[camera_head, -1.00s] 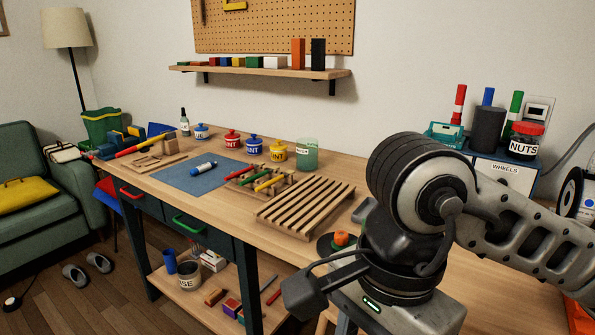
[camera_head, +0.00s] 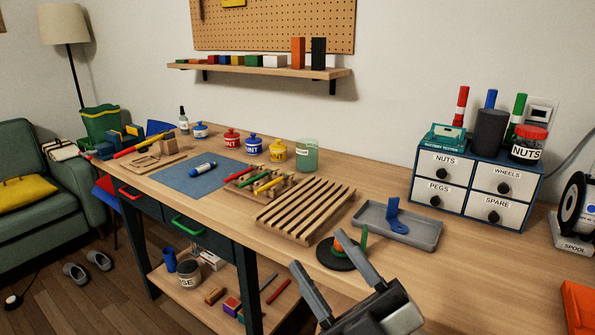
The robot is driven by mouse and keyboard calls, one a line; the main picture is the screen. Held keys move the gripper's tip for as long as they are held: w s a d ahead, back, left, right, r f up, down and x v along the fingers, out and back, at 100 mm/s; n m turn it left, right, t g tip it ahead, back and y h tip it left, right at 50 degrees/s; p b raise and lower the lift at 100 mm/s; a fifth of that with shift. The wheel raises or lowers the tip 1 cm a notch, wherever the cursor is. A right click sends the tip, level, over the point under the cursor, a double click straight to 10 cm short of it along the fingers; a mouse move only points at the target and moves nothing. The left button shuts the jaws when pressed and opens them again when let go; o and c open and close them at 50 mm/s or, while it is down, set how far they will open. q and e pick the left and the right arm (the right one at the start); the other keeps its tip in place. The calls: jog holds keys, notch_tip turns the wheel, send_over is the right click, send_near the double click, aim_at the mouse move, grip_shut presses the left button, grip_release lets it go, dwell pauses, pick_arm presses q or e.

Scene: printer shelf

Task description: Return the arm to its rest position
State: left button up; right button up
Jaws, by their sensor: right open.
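My right gripper (camera_head: 326,283) shows at the bottom of the head view, just in front of the workbench's front edge. Its two grey fingers are spread apart with nothing between them. A round black base (camera_head: 342,256) with an orange piece and a green peg stands on the bench just beyond the fingers, partly covered by one of them. I cannot tell from this view whether they touch. My left gripper is not in view.
The workbench (camera_head: 345,170) carries a slatted wooden rack (camera_head: 303,211), a grey tray (camera_head: 420,232) with a blue bracket, a labelled drawer unit (camera_head: 472,187), paint pots and a blue mat (camera_head: 198,175). A spool (camera_head: 573,215) and an orange item (camera_head: 578,305) are at the right.

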jog(key=d+f+m+g+h, duration=0.1)
jog(key=d+f+m+h, duration=0.4)
jog(key=f, duration=0.4)
jog(key=d+f+m+g+h, duration=0.2)
jog(key=f+m+h, duration=0.45)
jog(key=f, duration=0.35)
jog(key=s+d+f+m+g+h, duration=0.2)
jog(key=s+d+f+m+g, duration=0.1)
jog(key=s+f, duration=0.6)
notch_tip(320, 180, down, 2)
jog(key=shift+m+g+p, duration=0.35)
jog(key=shift+m+g, duration=0.4)
jog(key=shift+g, duration=0.25)
